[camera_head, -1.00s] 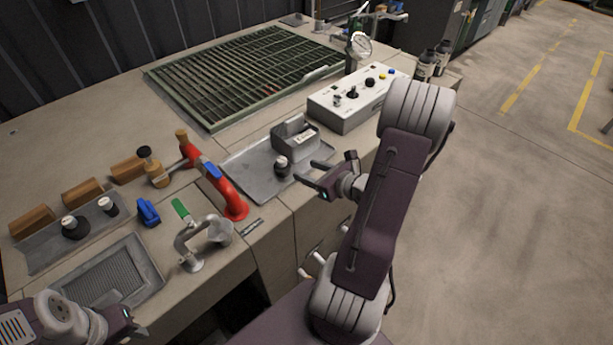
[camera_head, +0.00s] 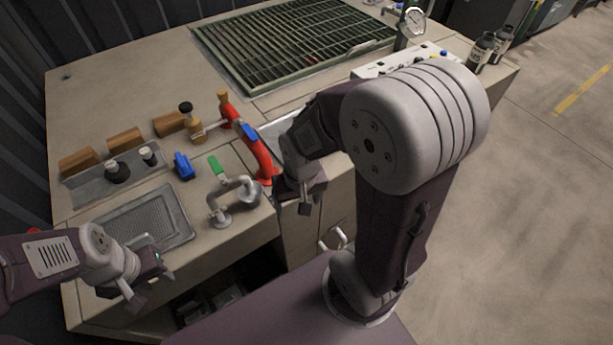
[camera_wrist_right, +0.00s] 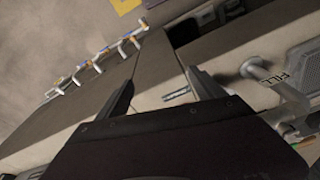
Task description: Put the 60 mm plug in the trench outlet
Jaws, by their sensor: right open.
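Two dark plugs with pale tops stand on a grey tray (camera_head: 85,190) at the left of the bench: a larger plug (camera_head: 117,172) and a smaller plug (camera_head: 148,156). I cannot read their sizes. A green grating (camera_head: 290,50) lies at the back; I cannot make out a trench outlet. My right gripper (camera_head: 298,205) is open and empty by the bench's front edge, near the red handle's foot; its fingers (camera_wrist_right: 160,92) are apart in the right wrist view. My left gripper (camera_head: 145,282) looks open and empty, in front of the mesh drain tray.
Wooden blocks (camera_head: 125,138) line the back left. My right arm hides much of the control box (camera_head: 375,68) and the second tray.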

